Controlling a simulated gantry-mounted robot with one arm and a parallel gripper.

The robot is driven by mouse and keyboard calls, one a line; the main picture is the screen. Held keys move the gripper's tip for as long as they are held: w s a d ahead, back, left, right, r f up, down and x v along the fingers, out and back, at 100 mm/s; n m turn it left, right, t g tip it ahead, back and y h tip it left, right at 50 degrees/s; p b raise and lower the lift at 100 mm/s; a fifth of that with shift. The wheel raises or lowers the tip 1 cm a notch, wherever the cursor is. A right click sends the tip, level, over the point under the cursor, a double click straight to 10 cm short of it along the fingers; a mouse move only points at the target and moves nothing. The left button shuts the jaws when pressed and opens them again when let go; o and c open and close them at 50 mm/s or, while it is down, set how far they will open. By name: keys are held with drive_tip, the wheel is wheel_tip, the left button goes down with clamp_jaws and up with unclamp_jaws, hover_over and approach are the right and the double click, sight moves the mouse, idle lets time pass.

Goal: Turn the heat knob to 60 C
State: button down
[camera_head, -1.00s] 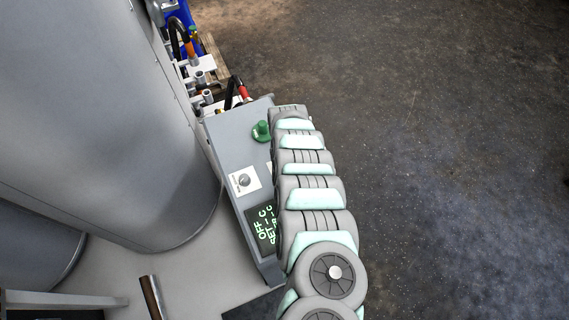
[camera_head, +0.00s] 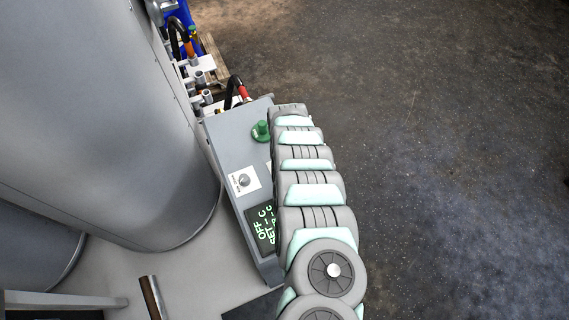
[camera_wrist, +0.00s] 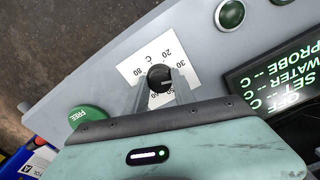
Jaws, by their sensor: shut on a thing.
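The heat knob (camera_wrist: 158,77) is small and black, on a white dial plate (camera_wrist: 143,56) with printed temperature marks, in the wrist view. My gripper (camera_wrist: 160,90) reaches up from the bottom of the wrist view and is shut on the knob. Which mark the knob points at is too small to tell. In the head view my arm hides the gripper and this knob. The display (camera_wrist: 285,86) reads OFF, with dashes for SET, WATER and PROBE.
A green FREE button (camera_wrist: 88,117) sits left of the dial, close to my gripper. A round green lamp or button (camera_wrist: 230,14) is at upper right. In the head view the grey control box (camera_head: 228,140) stands beside a large grey drum (camera_head: 110,120). Open floor (camera_head: 460,150) lies right.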

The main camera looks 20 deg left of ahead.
drive_tip(key=m, duration=0.5)
drive_tip(key=shift+m, duration=0.3)
drive_tip(key=m, duration=0.6)
drive_tip(key=shift+p, duration=0.35)
drive_tip(key=m, duration=0.6)
drive_tip(key=shift+m, duration=0.3)
drive_tip(key=m, duration=0.4)
drive_tip(key=shift+m, duration=0.3)
drive_tip(key=c, duration=1)
unclamp_jaws()
drive_tip(key=shift+c, duration=0.2)
drive_tip(key=shift+r, duration=0.1)
wheel_tip(320, 180, up, 11)
drive_tip(key=b, duration=0.1)
drive_tip(key=shift+f, duration=0.2)
